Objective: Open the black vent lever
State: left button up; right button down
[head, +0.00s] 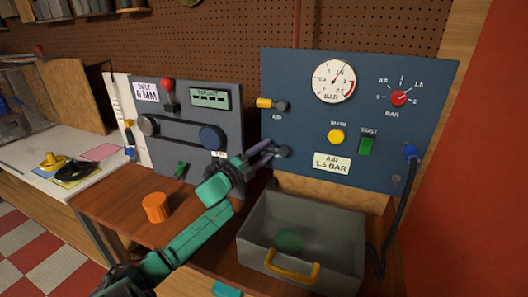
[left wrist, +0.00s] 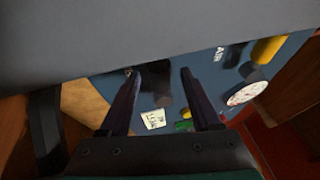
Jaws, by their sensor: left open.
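The black vent lever (head: 283,151) sits low on the left part of the blue panel (head: 300,75). My left gripper (head: 269,150) is open, with its dark fingertips close to the lever in the head view. In the left wrist view, a dark shape that looks like the lever (left wrist: 156,82) shows between the two fingers of the gripper (left wrist: 158,72). I cannot tell whether the fingers touch it. The vent label is hidden or unreadable. My right gripper is not in view.
A yellow lever (head: 264,103) is above the black one. A grey bin (head: 335,225) stands below. An orange knob-like piece (head: 156,207) is on the bench.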

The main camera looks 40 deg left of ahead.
pick_arm(q)
grip_shut()
jog(key=shift+f, duration=0.1)
dwell(1.2)
